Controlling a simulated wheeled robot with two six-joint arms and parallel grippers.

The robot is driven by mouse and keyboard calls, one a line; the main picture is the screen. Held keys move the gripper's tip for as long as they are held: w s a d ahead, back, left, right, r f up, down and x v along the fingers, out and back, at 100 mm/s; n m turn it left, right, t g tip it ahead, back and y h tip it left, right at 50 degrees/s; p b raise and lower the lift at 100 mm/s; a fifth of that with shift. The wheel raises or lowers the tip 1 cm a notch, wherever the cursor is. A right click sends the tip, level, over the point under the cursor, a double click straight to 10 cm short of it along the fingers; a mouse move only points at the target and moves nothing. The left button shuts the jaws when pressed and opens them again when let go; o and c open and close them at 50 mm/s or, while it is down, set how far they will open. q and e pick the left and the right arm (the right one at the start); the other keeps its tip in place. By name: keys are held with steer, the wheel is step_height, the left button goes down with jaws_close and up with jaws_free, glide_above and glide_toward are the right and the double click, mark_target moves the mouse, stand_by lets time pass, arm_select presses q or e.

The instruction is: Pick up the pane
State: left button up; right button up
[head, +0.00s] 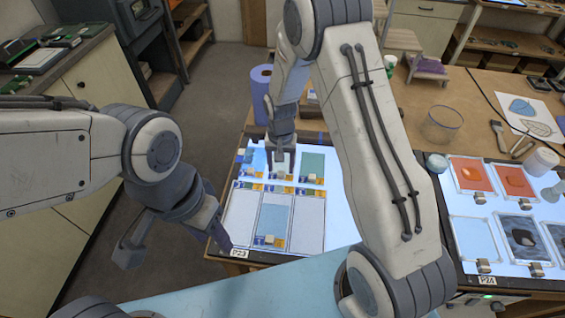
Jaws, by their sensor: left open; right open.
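Several thin panes lie in two rows on a lit panel labelled P23 (342,232). The front middle pane (275,215) is pale blue, the front left pane (238,214) and front right pane (309,219) are whitish, and the back right pane (313,162) is greenish. Small blocks and yellow-blue tags sit at their edges. My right gripper (281,172) points down over the back middle pane and hides much of it; whether it touches is unclear. My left gripper (172,250) is open and empty, left of the panel. Which pane is meant cannot be told.
A second lit panel (470,263) at right holds orange and dark panes with clips. A purple roll (261,88) stands behind the first panel. My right arm crosses the middle.

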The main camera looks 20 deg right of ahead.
steer(key=shift+f, duration=0.85)
jaws_close()
